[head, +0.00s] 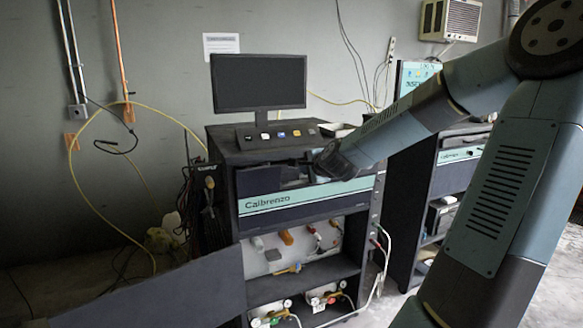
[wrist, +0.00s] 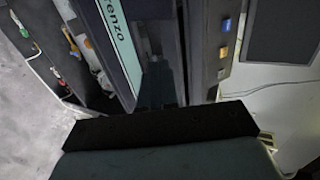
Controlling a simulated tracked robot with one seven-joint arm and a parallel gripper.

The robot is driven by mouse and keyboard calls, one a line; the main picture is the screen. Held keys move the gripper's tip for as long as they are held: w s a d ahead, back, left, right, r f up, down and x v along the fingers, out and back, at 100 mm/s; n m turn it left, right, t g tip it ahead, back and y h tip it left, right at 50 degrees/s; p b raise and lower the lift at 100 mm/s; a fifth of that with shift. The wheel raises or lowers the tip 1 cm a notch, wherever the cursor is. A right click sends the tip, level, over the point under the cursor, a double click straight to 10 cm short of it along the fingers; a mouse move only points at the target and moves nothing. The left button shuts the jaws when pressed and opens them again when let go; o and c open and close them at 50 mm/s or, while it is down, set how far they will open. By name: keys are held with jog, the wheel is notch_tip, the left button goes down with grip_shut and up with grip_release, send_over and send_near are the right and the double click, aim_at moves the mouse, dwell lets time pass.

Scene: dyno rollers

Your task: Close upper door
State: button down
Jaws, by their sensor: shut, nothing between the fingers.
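The dark cabinet's upper front panel, probably the upper door (head: 305,203), bears a pale teal stripe lettered "Calbrenzo". A dark opening (head: 268,177) shows above it, under the cabinet top. My gripper (head: 318,166) is at this opening, by the panel's top edge, partly hidden by my arm. In the wrist view, where the scene is turned sideways, the upper door (wrist: 118,50) is left of my dark fingers (wrist: 158,75), which point into the gap beside it. The fingers are shut and empty. I cannot tell whether they touch the panel.
A dark panel (head: 165,290), likely an open lower door, extends left from the cabinet. Shelves below hold valves and hoses (head: 285,268). A monitor (head: 258,82) and a button box (head: 278,133) stand on top. A second cabinet (head: 410,200) stands right. A white cable (head: 380,270) hangs at the right side.

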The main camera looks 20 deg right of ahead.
jog(key=w+r+x, duration=0.1)
jog(key=r+x, duration=0.1)
jog(key=x, duration=0.8)
dwell(0.6)
dwell(0.3)
